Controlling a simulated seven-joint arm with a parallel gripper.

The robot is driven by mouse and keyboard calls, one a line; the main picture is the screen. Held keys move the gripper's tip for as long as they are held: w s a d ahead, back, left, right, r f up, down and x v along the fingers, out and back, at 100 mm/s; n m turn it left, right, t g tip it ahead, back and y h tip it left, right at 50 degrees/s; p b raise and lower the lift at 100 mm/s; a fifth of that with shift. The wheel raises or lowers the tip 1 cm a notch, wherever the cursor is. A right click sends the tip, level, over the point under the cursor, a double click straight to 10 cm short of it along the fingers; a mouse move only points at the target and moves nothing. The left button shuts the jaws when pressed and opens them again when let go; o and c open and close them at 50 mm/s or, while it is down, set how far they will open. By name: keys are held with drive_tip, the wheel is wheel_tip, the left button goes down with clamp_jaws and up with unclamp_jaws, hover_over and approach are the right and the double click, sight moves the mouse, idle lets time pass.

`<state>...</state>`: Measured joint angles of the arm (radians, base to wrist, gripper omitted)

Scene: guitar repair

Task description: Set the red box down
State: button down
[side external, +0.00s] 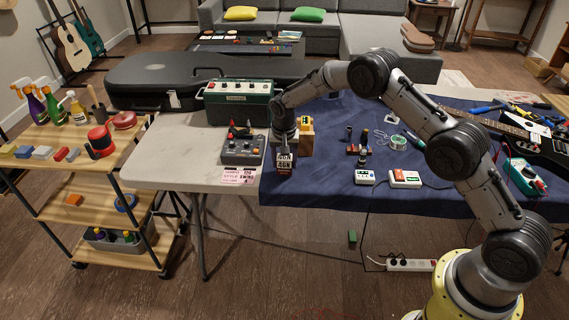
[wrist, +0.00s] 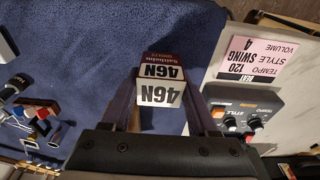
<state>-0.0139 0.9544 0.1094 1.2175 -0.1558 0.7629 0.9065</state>
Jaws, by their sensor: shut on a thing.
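The red box (wrist: 162,62) is dark red with white "46N" labels. In the wrist view it sits between the two fingers of my gripper (wrist: 163,92), which is shut on it. In the side view the box (side external: 285,168) is below my gripper (side external: 285,155), over the left part of the blue mat (side external: 330,188). My fingers and wrist hide part of it there. I cannot tell whether its bottom touches the mat.
A grey control unit (side external: 242,149) and a pink card (side external: 241,175) lie just left of the mat. A yellow-wooden block (side external: 306,136) stands close behind my gripper. Bare mat lies between.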

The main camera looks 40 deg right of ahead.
drive_tip(key=shift+f, duration=0.45)
drive_tip(key=shift+f, duration=0.1)
drive_tip(key=shift+c, duration=0.8)
unclamp_jaws()
drive_tip(key=shift+f, duration=0.1)
